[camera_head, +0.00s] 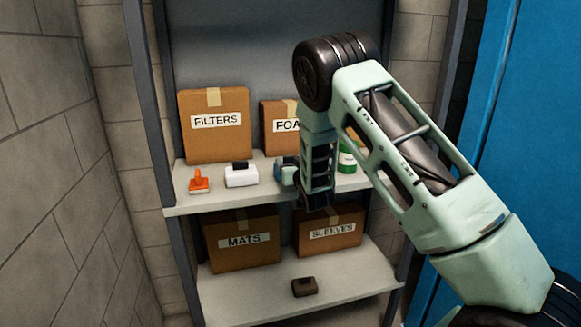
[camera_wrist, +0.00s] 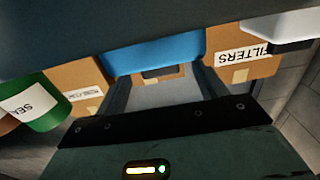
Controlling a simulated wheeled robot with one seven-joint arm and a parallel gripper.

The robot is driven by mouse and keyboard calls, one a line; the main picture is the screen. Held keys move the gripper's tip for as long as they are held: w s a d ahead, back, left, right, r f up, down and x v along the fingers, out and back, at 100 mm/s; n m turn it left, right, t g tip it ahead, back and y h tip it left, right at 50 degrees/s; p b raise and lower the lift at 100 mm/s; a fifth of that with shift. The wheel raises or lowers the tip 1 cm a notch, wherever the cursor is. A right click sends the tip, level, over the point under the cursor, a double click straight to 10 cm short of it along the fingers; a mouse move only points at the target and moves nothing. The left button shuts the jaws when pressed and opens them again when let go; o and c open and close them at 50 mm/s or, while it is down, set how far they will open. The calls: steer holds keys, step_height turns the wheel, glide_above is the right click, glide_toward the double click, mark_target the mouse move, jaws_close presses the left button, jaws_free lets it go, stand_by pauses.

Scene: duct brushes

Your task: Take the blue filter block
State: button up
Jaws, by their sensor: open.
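The blue filter block (camera_head: 286,172) stands on the upper shelf, partly hidden behind my gripper (camera_head: 303,186) in the head view. In the wrist view, which is upside down, the blue block (camera_wrist: 155,50) fills the upper middle, with a small dark part on it. My gripper (camera_wrist: 162,88) is open there, its two dark fingers pointing towards the block and spread to about its width. I cannot tell whether the fingers touch it. Nothing is held.
On the upper shelf (camera_head: 220,198), a white block with black top (camera_head: 241,178) and an orange stamp-like brush (camera_head: 199,182) stand left; a green container (camera_head: 347,163) stands right. The FILTERS box (camera_head: 216,145) and another box (camera_head: 278,144) stand behind.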

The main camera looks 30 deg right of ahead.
steer(key=shift+w+d, duration=0.15)
steer(key=shift+w, duration=0.25)
steer(key=shift+c, duration=0.3)
steer(key=c, duration=1)
